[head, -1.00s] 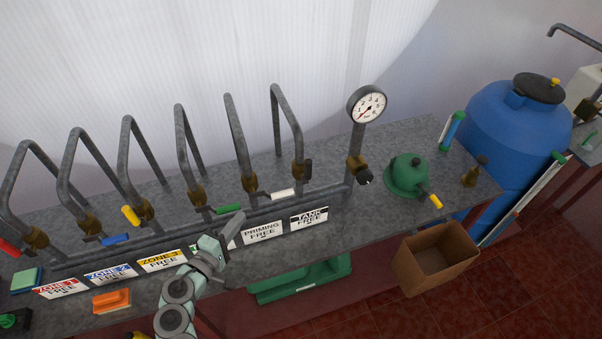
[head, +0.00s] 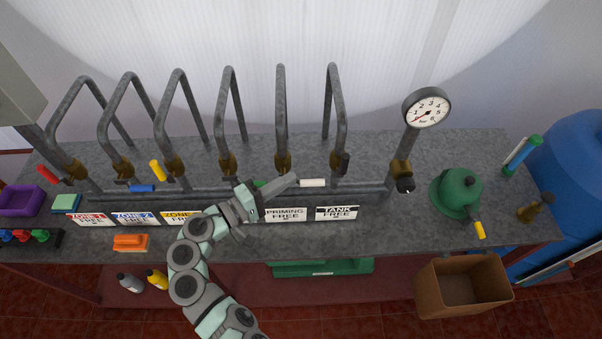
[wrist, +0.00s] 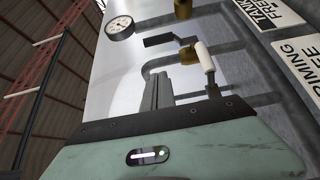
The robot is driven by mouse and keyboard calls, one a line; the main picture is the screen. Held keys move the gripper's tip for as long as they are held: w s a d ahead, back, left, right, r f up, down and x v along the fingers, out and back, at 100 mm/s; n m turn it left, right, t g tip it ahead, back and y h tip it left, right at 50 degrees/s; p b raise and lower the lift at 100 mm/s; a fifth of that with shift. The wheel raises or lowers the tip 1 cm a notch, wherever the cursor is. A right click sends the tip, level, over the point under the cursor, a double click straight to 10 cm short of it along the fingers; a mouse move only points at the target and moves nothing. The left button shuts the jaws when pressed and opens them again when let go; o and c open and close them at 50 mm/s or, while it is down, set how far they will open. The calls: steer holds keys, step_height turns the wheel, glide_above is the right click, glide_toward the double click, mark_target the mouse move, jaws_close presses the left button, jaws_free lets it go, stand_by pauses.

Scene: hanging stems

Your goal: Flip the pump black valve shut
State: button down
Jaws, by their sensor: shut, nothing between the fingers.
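A black-handled lever valve (head: 345,164) sits on the rightmost bent pipe, above the TANK FREE sign (head: 337,213). Its handle stands roughly along the pipe in the head view. The black handle also shows in the wrist view (wrist: 158,40), beyond my fingertips. The tip is close to the white handle (head: 312,183); contact cannot be told.
A pressure gauge (head: 427,107) stands to the right. The white handle in the wrist view (wrist: 204,56) lies right of my fingers. Bent pipes line the bench back. A green pump-like body (head: 456,194) sits at the right.

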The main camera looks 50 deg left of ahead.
steer(key=p, duration=0.2)
glide_toward(343, 166)
steer(key=w+a, duration=0.4)
steer(key=shift+w+a+r, duration=0.15)
steer(key=shift+w+a, duration=0.05)
steer(key=shift+a, duration=0.05)
steer(key=shift+w+d+p, duration=0.65)
steer(key=shift+w+d, duration=0.15)
steer(key=shift+d, duration=0.2)
steer(key=shift+w+d, duration=0.35)
